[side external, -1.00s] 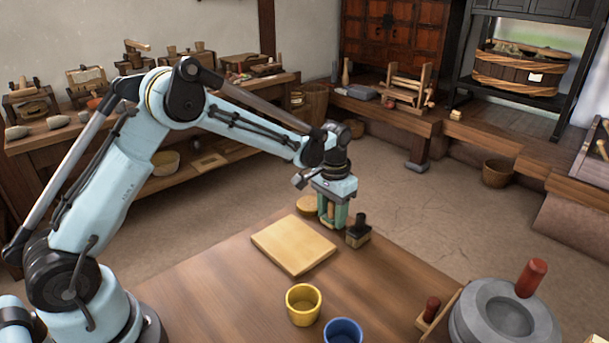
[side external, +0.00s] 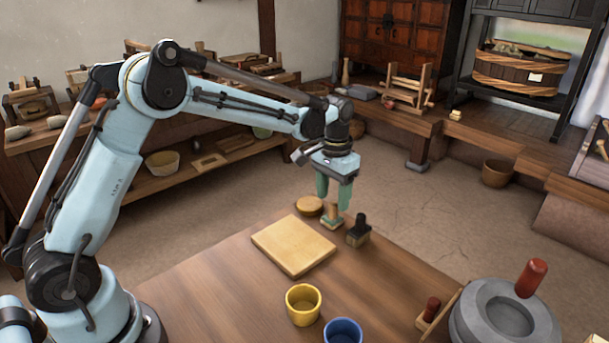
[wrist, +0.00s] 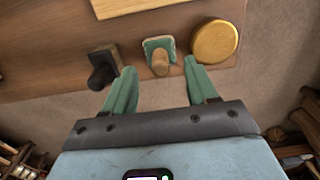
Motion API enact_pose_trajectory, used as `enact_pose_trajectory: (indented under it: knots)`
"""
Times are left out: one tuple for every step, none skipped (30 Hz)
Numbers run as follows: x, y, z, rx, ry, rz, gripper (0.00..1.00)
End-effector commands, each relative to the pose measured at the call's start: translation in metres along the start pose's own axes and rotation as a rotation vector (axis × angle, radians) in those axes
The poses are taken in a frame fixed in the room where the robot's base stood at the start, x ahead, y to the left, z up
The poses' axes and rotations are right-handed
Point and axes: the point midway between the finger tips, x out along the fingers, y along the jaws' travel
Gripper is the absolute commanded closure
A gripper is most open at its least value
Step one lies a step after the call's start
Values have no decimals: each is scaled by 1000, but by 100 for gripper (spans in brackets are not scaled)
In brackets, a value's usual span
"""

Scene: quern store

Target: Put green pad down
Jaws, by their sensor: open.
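The green pad (side external: 332,219) is a small block with a green base and an upright wooden handle. It stands on the table near the far edge. It also shows in the wrist view (wrist: 153,45), with its handle pointing towards my gripper. My gripper (side external: 333,205) is above the pad with its green fingers spread. In the wrist view the fingertips of my gripper (wrist: 159,65) are apart, one on each side of the pad's handle, and nothing is held between them.
A black-handled block (side external: 359,235) stands close right of the pad, and a round wooden lid (side external: 309,206) close left. A pale board (side external: 293,245) lies in front. A yellow cup (side external: 303,305), a blue cup (side external: 343,332) and a stone quern (side external: 500,315) are nearer the camera.

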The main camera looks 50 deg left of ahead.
Motion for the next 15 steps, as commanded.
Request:
enact_pose_trajectory:
  knots:
    - [-12, 0, 1, 0, 0, 0, 43]
    - [-18, 0, 0, 0, 0, 0, 43]
    - [-26, 0, 0, 0, 0, 0, 43]
    - [-31, 0, 0, 0, 0, 0, 43]
    - [-36, 0, 0, 0, 0, 0, 43]
    - [-42, 0, 0, 0, 0, 0, 43]
    - [-46, 0, 0, 0, 0, 0, 43]
    - [-50, 0, 0, 0, 0, 0, 43]
    - [-54, 0, 0, 0, 0, 0, 43]
    - [-57, 0, 0, 0, 0, 0, 43]
    - [-60, 0, 0, 0, 0, 0, 43]
    - [-62, 0, 0, 0, 0, 0, 43]
    - [-64, 0, 0, 0, 0, 0, 43]
    - [-66, 0, 1, 0, 1, 0, 43]
    - [-68, 0, 2, 0, 5, 0, 43]
